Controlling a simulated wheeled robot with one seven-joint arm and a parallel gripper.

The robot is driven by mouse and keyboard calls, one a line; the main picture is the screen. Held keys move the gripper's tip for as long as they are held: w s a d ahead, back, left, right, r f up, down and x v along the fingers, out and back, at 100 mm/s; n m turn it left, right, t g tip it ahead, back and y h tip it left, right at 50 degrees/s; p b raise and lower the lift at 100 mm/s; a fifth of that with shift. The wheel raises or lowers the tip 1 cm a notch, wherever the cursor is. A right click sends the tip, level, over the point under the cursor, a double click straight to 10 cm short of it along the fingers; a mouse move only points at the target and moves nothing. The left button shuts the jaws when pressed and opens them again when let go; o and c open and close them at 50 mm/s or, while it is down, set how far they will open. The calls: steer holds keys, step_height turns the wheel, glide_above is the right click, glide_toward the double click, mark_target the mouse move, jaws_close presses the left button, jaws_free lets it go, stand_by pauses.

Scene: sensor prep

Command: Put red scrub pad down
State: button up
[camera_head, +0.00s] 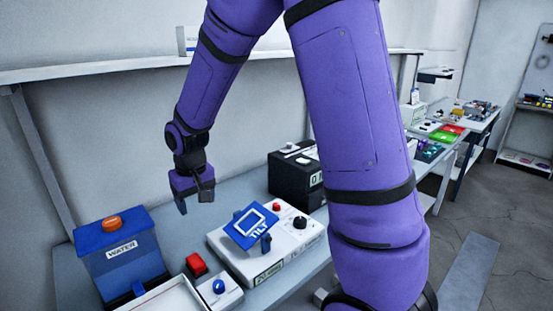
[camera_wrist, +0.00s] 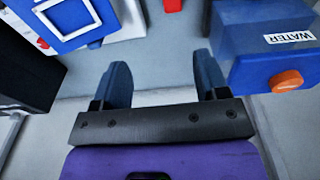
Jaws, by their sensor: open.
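A red block that looks like the red scrub pad (camera_head: 196,264) lies on the grey bench between the WATER box and the TILT device. Its edge also shows at the top of the wrist view (camera_wrist: 172,5). My gripper (camera_head: 194,202) is above the bench, behind the red pad and apart from it. In the wrist view, my gripper (camera_wrist: 161,75) has its two blue fingers spread, with only bare bench between them. It holds nothing.
The blue WATER box (camera_head: 122,262) with an orange knob stands left of the pad. The white TILT device (camera_head: 268,245) stands right, with a black box (camera_head: 296,180) behind it. A small white unit with a blue button (camera_head: 219,287) sits in front. Bare bench (camera_head: 180,228) lies behind the pad.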

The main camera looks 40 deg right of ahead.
steer(key=s+d+r+t, duration=0.2)
steer(key=s+d+r, duration=0.1)
steer(key=s+r, duration=0.95)
steer(key=s+d+r+t, duration=0.1)
steer(key=s+r, duration=0.2)
steer(key=s, duration=0.3)
steer(key=s+r+t, duration=0.1)
steer(key=s+r, duration=0.2)
steer(key=s, duration=0.4)
steer(key=shift+s+d+r, duration=0.15)
steer(key=shift+d+r, duration=0.25)
